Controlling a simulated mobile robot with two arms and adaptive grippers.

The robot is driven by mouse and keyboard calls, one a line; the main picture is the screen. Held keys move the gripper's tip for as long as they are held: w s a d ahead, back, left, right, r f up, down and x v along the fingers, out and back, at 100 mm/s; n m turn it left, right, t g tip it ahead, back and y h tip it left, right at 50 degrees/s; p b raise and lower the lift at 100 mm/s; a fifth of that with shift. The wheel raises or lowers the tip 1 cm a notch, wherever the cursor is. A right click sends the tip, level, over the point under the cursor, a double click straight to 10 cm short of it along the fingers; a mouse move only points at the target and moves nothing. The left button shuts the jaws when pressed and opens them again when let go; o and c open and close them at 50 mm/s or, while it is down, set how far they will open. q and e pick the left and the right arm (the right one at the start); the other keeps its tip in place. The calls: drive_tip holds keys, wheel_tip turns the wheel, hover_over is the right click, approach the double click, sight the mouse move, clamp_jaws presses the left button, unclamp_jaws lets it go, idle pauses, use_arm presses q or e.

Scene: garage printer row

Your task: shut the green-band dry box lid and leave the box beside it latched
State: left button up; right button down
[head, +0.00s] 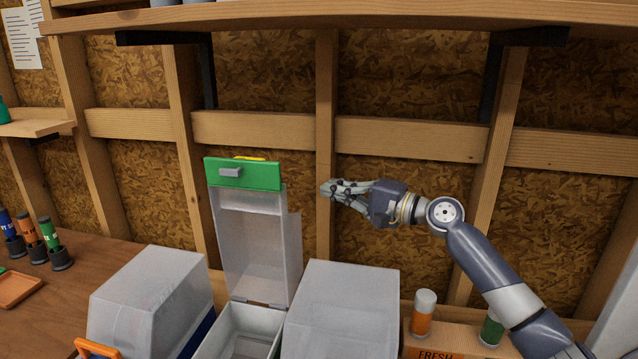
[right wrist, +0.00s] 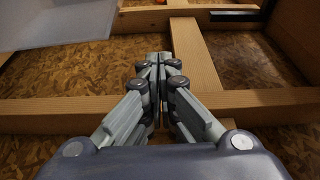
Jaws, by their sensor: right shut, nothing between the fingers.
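The green-band dry box lid (head: 252,240) stands upright and open in the head view. Its green band (head: 262,176) with a grey latch is at the top. Its box body (head: 240,332) is open below it. To its right a closed translucent box (head: 340,310) stands beside it; its latch is out of sight. To its left is another translucent box (head: 150,295) with an orange latch, apparently closed. My right gripper (head: 326,190) is shut and empty, to the right of the raised lid and apart from it in the picture. Its closed fingertips show in the right wrist view (right wrist: 155,58). My left gripper is out of view.
A wooden shelf (head: 330,14) runs across the top on black brackets. Several coloured tubes (head: 48,235) and an orange tray (head: 18,288) are at left on the bench (head: 60,310). An orange canister (head: 423,315) stands at right near my arm. The stud wall is behind.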

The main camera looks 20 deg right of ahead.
drive_tip(key=p+x, duration=0.3)
drive_tip(key=x, duration=0.7)
drive_tip(key=s+p, duration=0.1)
drive_tip(key=s+a+p, duration=0.1)
drive_tip(key=s, duration=0.2)
drive_tip(key=shift+s+a+p, duration=0.15)
drive_tip(key=shift+a+p, duration=0.15)
drive_tip(key=shift+p, duration=0.1)
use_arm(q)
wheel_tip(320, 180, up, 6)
use_arm(e)
drive_tip(key=shift+a+f, duration=0.1)
drive_tip(key=shift+a, duration=0.05)
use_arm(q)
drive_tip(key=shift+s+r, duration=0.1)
use_arm(e)
drive_tip(key=shift+s, duration=0.1)
